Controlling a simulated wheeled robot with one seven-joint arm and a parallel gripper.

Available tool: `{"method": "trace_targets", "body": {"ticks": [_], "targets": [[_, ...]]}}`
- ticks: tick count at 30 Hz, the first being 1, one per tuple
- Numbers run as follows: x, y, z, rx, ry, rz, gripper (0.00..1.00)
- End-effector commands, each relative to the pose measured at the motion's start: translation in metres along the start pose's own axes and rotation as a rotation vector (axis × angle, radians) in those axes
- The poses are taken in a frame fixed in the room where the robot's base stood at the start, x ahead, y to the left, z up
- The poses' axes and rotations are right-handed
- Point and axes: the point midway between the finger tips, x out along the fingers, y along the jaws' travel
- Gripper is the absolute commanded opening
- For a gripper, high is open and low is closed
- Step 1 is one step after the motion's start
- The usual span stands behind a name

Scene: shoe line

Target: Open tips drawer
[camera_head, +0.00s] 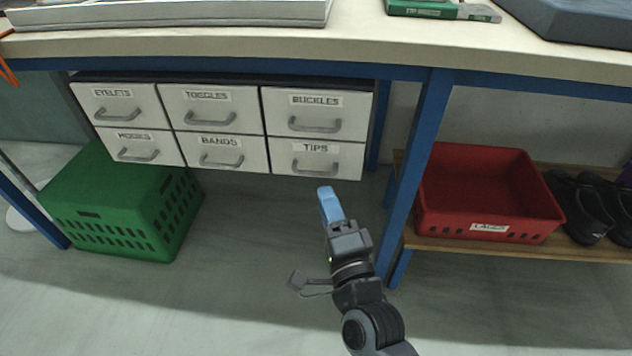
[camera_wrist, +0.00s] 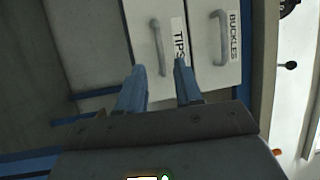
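The tips drawer (camera_head: 340,160) is the lower right one in a white six-drawer cabinet under the workbench. It is closed flush, with a grey bar handle (camera_head: 314,169) under the label TIPS. In the wrist view the drawer front (camera_wrist: 142,45) is turned sideways, and its handle (camera_wrist: 158,47) lies ahead of my fingers. My gripper (camera_head: 327,190) has blue fingers and is in front of and a little below the drawer. In the wrist view its two fingertips (camera_wrist: 159,70) are apart with nothing between them. They look short of the handle.
The closed buckles drawer (camera_head: 350,102) is directly above. A blue bench leg (camera_head: 420,150) stands to the right. A green crate (camera_head: 120,205) sits on the floor at left, and a red bin (camera_head: 485,190) is on a low shelf at right. Floor before the cabinet is clear.

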Motion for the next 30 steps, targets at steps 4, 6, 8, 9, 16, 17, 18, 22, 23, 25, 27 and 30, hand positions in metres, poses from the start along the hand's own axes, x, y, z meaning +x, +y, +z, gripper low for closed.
{"method": "trace_targets", "body": {"ticks": [4, 6, 8, 9, 16, 17, 18, 22, 23, 25, 27, 30], "targets": [[0.025, 0.000, -0.001, 0.000, 0.001, -0.002, 0.35], [0.035, -0.001, -0.001, 0.000, 0.002, -0.002, 0.35], [0.043, 0.000, -0.001, -0.001, 0.002, -0.001, 0.35], [0.048, 0.000, -0.001, -0.001, 0.001, -0.002, 0.35], [0.062, 0.000, -0.001, -0.002, 0.000, 0.000, 0.35], [0.062, 0.000, -0.001, -0.002, 0.000, 0.001, 0.35], [0.063, 0.000, -0.001, -0.003, 0.000, 0.001, 0.35], [0.063, 0.000, -0.001, -0.003, 0.001, 0.001, 0.35], [0.063, 0.000, -0.001, -0.003, 0.001, 0.001, 0.35], [0.062, 0.000, -0.001, -0.003, 0.001, 0.001, 0.31], [0.062, 0.000, -0.001, -0.003, 0.001, 0.001, 0.24], [0.062, 0.000, -0.001, -0.003, 0.001, 0.000, 0.15]]}}
